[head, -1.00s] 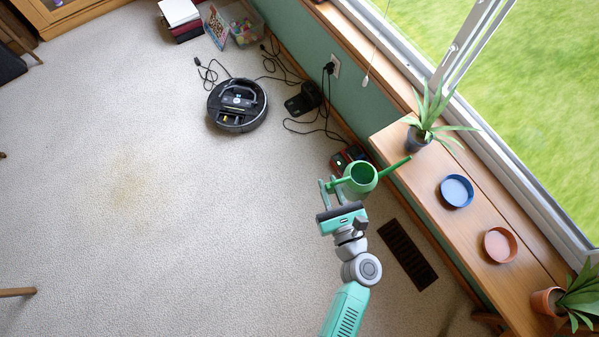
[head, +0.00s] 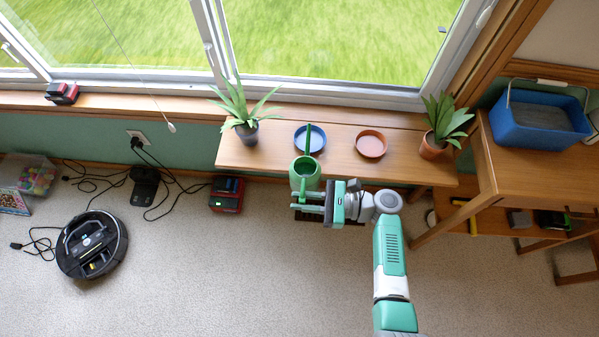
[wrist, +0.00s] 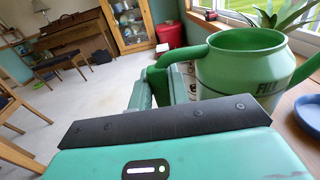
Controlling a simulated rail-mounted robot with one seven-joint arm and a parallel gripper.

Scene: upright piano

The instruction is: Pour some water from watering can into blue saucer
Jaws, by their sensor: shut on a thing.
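The green watering can (head: 305,174) is held in front of the wooden shelf's near edge, its spout pointing up the picture toward the blue saucer. My gripper (head: 312,198) is shut on its handle; the wrist view shows the can (wrist: 240,62) roughly upright beside the fingers (wrist: 165,85). The blue saucer (head: 317,147) lies on the shelf under the window, and the spout tip overlaps it in the head view. Its edge also shows at the right of the wrist view (wrist: 308,118). I cannot tell the water level in the can.
The wooden shelf (head: 270,160) also carries a terracotta saucer (head: 371,144), a plant in a dark pot (head: 247,132) at left and one in a terracotta pot (head: 433,148) at right. A wooden table with a blue bin (head: 540,125) stands at right. A robot vacuum (head: 92,245) is on the carpet.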

